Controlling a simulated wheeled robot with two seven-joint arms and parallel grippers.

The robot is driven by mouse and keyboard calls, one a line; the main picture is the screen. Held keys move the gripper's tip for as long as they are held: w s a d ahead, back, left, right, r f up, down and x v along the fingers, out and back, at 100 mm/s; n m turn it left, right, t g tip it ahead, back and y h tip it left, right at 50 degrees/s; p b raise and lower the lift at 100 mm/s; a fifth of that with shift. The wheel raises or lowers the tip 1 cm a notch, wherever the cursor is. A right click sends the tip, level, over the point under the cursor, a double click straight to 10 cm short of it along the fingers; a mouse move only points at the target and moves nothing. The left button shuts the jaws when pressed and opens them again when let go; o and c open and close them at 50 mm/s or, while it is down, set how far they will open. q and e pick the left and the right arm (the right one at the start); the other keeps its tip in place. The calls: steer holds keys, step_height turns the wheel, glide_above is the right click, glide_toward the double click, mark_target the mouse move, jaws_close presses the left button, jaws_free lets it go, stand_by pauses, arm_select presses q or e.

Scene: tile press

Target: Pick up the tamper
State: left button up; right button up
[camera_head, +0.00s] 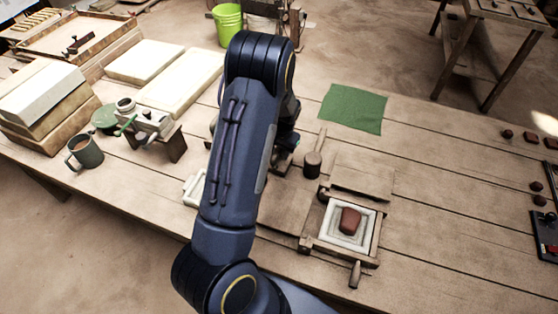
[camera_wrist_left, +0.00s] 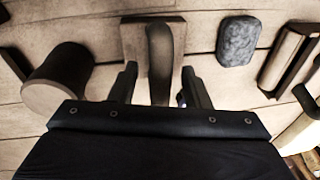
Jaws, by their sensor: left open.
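A square wooden block with a dark arched handle, which looks like the tamper (camera_wrist_left: 135,42), lies on the table in the left wrist view. My left gripper (camera_wrist_left: 160,88) is open, with one finger on each side of the handle's near end. I cannot tell whether the fingers touch it. In the head view my left arm hides most of the gripper and the block. A dark cylinder with a stick handle, like a mallet (camera_head: 313,165), lies just right of the gripper and also shows in the left wrist view (camera_wrist_left: 70,78). My right gripper is not in view.
A wooden press frame (camera_head: 376,240) holds a white mould with a reddish clay lump (camera_head: 350,220). A green cloth (camera_head: 352,108) lies behind. A grey rounded stone (camera_wrist_left: 238,41) is near the block. A mug (camera_head: 86,152) stands left.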

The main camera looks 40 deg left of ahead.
arm_select(q)
steer(key=shift+f, duration=0.15)
jaws_close()
steer(key=shift+r, duration=0.2)
steer(key=shift+r, duration=0.25)
step_height(320, 180, up, 2)
steer(key=shift+w+r, duration=0.1)
steer(key=shift+r, duration=0.1)
steer(key=s+d+r, duration=0.8)
steer(key=s+r, duration=0.1)
steer(key=s, duration=0.2)
steer(key=shift+d+r+b, duration=0.35)
steer(key=shift+r+b, duration=0.05)
